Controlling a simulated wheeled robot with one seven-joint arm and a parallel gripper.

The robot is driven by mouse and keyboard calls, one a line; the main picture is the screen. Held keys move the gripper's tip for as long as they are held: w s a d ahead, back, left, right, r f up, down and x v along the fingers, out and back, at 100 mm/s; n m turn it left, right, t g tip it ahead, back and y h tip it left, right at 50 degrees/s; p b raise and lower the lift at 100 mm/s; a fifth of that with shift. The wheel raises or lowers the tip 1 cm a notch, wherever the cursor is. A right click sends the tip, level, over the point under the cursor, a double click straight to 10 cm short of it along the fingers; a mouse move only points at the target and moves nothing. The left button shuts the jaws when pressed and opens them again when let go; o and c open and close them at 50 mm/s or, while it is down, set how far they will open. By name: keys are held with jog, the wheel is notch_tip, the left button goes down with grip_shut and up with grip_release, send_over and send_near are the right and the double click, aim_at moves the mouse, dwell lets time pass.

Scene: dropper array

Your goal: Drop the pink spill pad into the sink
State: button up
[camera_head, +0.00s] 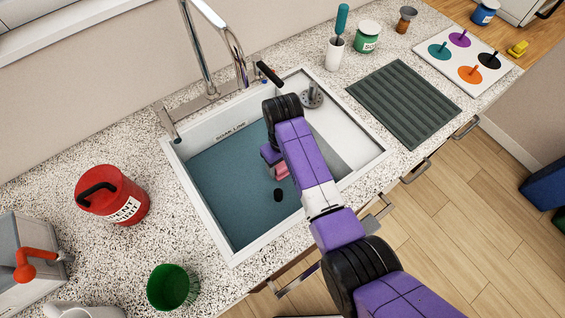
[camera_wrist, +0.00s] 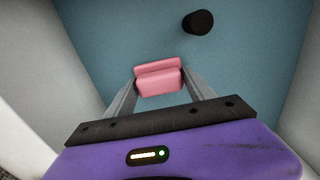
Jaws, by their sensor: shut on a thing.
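The pink spill pad (camera_wrist: 158,78) is between my gripper's two grey fingers in the wrist view, and the fingers are shut on it. My gripper (camera_head: 279,168) is inside the outline of the white-rimmed sink (camera_head: 205,208), over its blue-grey floor. The pad (camera_head: 281,172) shows only in part in the head view, partly hidden by my gripper and arm. I cannot tell how high the pad is above the sink floor. A small black cylinder (camera_head: 278,195) is in the sink near the pad; it also shows in the wrist view (camera_wrist: 198,22).
A tall metal faucet (camera_head: 237,55) stands behind the sink. A red canister (camera_head: 113,195) and a green cup (camera_head: 172,287) stand to the left. A ribbed drying mat (camera_head: 404,103) lies to the right. The sink walls surround my gripper.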

jog(key=shift+f, duration=0.1)
jog(key=shift+f+b, duration=0.3)
jog(key=shift+f, duration=0.15)
jog(key=shift+f, duration=0.1)
jog(key=o, duration=1.6)
notch_tip(320, 180, up, 13)
jog(key=shift+r, duration=0.2)
